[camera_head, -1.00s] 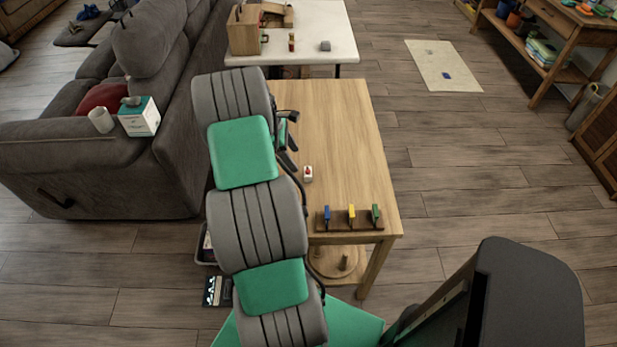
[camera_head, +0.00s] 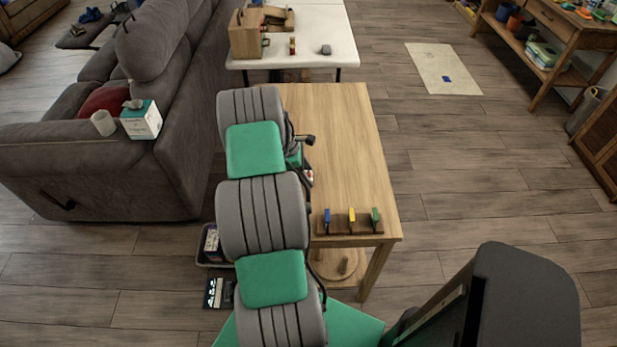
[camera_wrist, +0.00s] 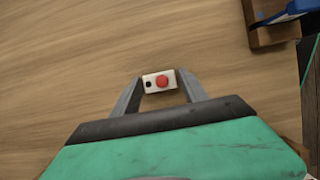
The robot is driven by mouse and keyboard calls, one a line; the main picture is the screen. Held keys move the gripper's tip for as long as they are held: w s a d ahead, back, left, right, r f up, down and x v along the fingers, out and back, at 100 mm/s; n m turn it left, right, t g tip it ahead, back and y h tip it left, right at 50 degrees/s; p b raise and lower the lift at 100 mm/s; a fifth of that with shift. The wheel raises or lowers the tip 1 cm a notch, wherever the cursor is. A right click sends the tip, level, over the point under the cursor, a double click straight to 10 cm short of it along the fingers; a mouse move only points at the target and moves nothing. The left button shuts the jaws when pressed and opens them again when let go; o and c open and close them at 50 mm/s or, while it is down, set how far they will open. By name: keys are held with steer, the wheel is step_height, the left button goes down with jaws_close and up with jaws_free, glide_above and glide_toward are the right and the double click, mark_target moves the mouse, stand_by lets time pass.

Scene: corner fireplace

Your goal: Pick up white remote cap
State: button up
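The white remote cap (camera_wrist: 149,85), a small white block with a red round button and a dark spot, lies on the wooden table (camera_head: 345,140). In the wrist view it sits between the tips of my gripper (camera_wrist: 159,88), whose two grey fingers are spread to either side. I cannot tell whether either finger touches it. In the head view only a sliver of the remote cap (camera_head: 309,176) shows beside my arm, and my gripper is mostly hidden there.
A wooden rack (camera_head: 348,228) with blue, yellow and green pieces stands at the table's near edge; part of it shows at the wrist view's upper right (camera_wrist: 273,30). A grey sofa (camera_head: 190,150) is left of the table. The table's right half is clear.

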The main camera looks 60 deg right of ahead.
steer(key=c, duration=0.9)
